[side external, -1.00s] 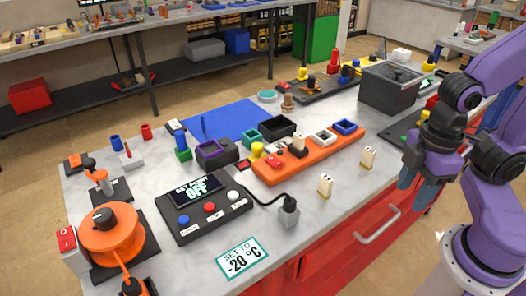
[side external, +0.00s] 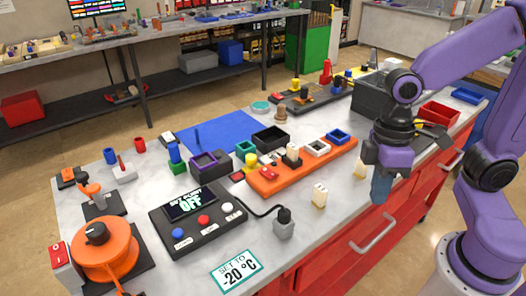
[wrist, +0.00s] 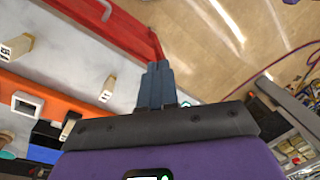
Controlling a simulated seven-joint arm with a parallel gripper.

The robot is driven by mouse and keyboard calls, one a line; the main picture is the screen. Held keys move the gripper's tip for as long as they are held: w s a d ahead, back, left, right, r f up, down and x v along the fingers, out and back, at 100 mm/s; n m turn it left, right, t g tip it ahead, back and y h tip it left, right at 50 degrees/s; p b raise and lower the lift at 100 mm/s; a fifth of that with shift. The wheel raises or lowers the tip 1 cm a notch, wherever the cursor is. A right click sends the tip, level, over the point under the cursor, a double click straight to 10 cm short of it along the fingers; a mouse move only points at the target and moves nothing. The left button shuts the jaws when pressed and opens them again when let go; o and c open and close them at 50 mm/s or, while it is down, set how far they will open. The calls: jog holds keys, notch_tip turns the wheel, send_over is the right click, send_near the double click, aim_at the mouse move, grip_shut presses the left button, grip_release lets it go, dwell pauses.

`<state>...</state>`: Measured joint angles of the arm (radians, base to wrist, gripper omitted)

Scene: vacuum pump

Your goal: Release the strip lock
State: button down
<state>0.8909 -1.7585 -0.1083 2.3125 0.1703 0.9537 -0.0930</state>
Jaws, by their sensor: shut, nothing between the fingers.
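The orange strip (side external: 312,166) lies on the grey bench top. A red piece (side external: 268,173) and a yellow knob (side external: 251,159) sit at its left end; I cannot tell which part is the lock. A cream plug (side external: 293,154), a white frame (side external: 317,147) and a blue frame (side external: 338,135) are further right on it. My gripper (side external: 381,193) is shut and empty, pointing down near the bench's front edge, right of the strip and apart from it. In the wrist view the shut fingers (wrist: 155,70) show with the strip (wrist: 55,100) to their left.
A loose cream plug (side external: 319,195) stands in front of the strip; another (side external: 361,168) stands beside my gripper. A control box (side external: 198,217) reading OFF, a grey plug (side external: 284,224) and an orange reel (side external: 105,249) are at left. A dark grey box (side external: 372,100) stands behind my gripper.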

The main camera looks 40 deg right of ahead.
aim_at(251, 163)
jog(key=w+a+f+m+g+y, duration=0.1)
jog(key=w+m+y, duration=0.4)
jog(key=w, duration=1.2)
jog(key=w+d+f+m+t+y, duration=0.1)
jog(key=w+d+f+m, duration=0.1)
jog(key=w+d, duration=0.4)
jog(key=w+d+f+m+t+y, duration=0.1)
jog(key=w+d+m, duration=0.3)
jog(key=w, duration=0.7)
jog(key=d+t+y, duration=0.1)
jog(key=d, duration=0.1)
jog(key=shift+w+d+f+m+t, duration=0.15)
jog(key=shift+d+f+m+t, duration=0.15)
jog(key=shift+d+f, duration=0.1)
jog(key=shift+a+f, duration=0.1)
jog(key=shift+a, duration=0.05)
jog(key=x, duration=0.9)
jog(key=shift+a+f, duration=0.15)
jog(key=shift+a, duration=0.05)
jog(key=a, duration=0.3)
jog(key=shift+w+a+f, duration=0.1)
jog(key=shift+w+f, duration=0.05)
jog(key=shift+w, duration=0.15)
jog(key=shift+w+a, duration=0.1)
jog(key=shift+a, duration=0.4)
